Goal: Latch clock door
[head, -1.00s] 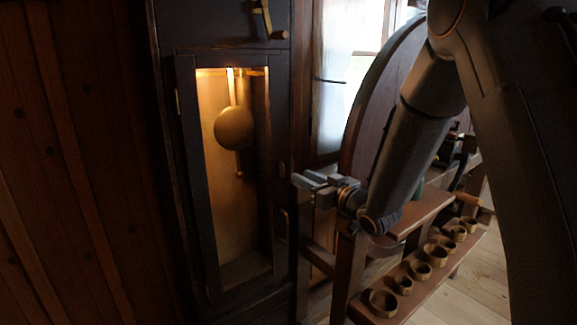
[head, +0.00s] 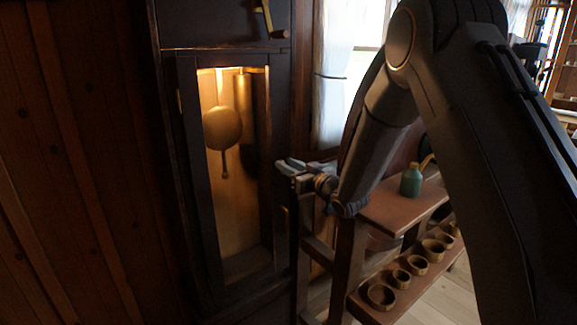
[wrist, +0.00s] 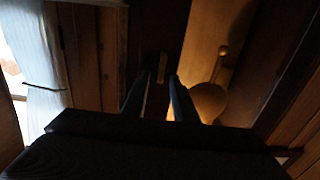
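The tall dark clock case (head: 225,28) stands left of centre in the head view. Its glazed door (head: 191,150) has a dark frame, and I cannot tell whether it sits fully flush. A small brass piece, probably the latch (wrist: 162,68), shows on the dark wood in the wrist view. In the head view my gripper hides that spot. My gripper (head: 281,168) is at the door's right edge, fingers pointing at the case. In the wrist view its two fingers (wrist: 158,100) are apart and empty, with the brass piece beyond the gap. A small handle (head: 285,222) shows lower down.
A round pendulum bob (head: 222,128) hangs lit inside the case. A wooden bench (head: 395,210) with a green bottle (head: 411,180) and a lower shelf of several wooden cups (head: 383,295) stands close to the right. A curtained window (head: 335,80) is behind.

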